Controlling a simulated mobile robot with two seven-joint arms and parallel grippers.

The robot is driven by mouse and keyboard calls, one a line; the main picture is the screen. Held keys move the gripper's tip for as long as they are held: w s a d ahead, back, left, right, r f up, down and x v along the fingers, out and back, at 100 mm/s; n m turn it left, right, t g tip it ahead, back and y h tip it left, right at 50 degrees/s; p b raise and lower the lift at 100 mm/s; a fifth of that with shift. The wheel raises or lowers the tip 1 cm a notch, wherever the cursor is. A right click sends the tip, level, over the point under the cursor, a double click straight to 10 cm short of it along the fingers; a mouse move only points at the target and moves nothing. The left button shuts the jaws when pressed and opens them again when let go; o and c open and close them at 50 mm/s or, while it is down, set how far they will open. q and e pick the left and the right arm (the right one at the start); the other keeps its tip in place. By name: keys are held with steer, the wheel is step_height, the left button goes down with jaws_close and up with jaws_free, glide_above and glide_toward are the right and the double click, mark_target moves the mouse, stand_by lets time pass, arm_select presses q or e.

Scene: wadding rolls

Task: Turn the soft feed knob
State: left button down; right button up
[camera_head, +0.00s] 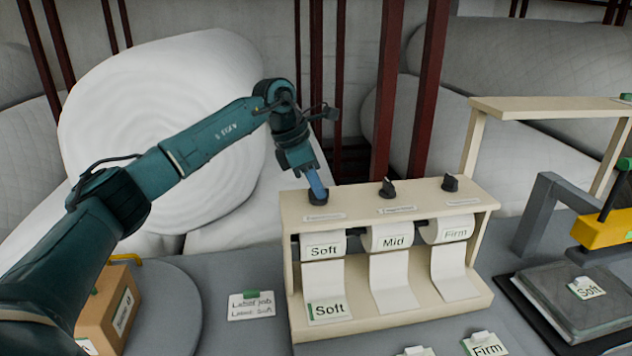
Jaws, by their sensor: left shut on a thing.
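A cream dispenser (296,300) stands on the grey table with three black knobs on its top. The soft feed knob (318,198) is the leftmost, above the roll labelled Soft (323,246). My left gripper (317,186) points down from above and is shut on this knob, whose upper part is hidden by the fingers. The middle knob (387,188) is above the Mid roll (392,237), and the right knob (450,183) is above the Firm roll (450,230). A strip of wadding hangs from each roll. My right gripper is not in view.
A cardboard box (112,310) sits on a round grey plate (175,310) at the left. A press with a yellow block (604,228) stands at the right. Large white wadding rolls (160,120) are behind.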

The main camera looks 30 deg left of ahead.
arm_select(q)
steer(key=shift+r, duration=0.1)
steer(key=c, duration=1.5)
jaws_free()
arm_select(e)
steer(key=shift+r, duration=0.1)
arm_select(q)
steer(key=shift+o, duration=0.2)
steer(key=b+v, duration=0.1)
steer(key=v, duration=1.2)
steer(key=shift+b, duration=0.4)
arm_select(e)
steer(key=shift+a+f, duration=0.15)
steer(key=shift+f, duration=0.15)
arm_select(q)
steer(key=shift+s, duration=0.1)
